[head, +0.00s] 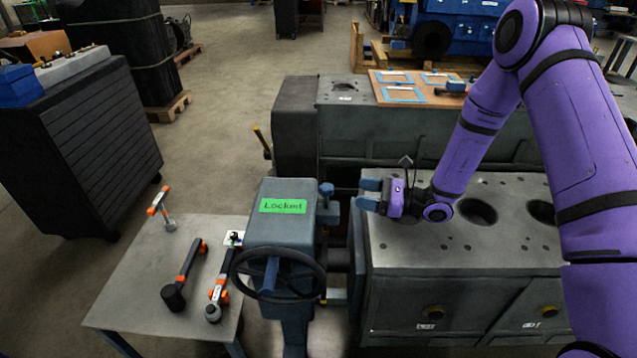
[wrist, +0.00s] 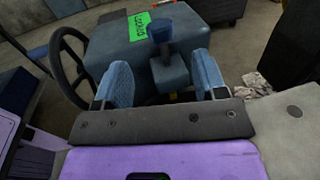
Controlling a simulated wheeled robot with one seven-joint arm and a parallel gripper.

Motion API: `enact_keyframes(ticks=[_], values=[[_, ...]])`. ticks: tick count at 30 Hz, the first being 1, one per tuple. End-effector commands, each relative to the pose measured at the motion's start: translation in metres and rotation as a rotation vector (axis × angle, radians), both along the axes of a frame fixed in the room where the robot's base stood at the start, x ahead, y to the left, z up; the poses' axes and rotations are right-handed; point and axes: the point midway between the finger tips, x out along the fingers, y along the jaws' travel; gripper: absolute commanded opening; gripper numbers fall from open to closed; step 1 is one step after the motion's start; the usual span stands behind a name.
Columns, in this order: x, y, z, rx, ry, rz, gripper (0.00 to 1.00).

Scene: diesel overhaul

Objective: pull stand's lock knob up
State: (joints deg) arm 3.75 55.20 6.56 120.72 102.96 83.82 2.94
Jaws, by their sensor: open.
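The stand (head: 284,225) is a grey housing with a green "Locked" label (head: 283,206) and a black handwheel (head: 278,275) on its front. Its lock knob (head: 326,189) is a small blue knob at the housing's right side. My gripper (head: 368,194) is to the right of the knob, pointing left toward it, with its blue fingers apart. In the wrist view the knob (wrist: 160,31) stands upright on its grey bracket, beyond and between the two open fingertips (wrist: 164,78). The jaws are empty, and I see no contact with the knob.
The grey engine block (head: 470,225) with round bores lies under my arm, to the right of the stand. A metal table (head: 150,275) with several orange-and-black tools stands at left. A dark cabinet (head: 80,150) stands behind it. Open floor lies beyond.

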Motion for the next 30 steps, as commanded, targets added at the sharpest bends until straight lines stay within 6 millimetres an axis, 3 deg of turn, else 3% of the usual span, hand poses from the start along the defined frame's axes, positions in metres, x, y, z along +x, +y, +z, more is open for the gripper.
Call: enact_keyframes(ticks=[5, 18, 30], values=[[0.003, 0.018, 0.000, 0.001, 0.000, 0.004, 0.65], [0.020, 0.088, 0.000, 0.000, -0.001, 0.004, 0.65], [0.024, 0.104, 0.000, -0.001, 0.000, 0.002, 0.65]])
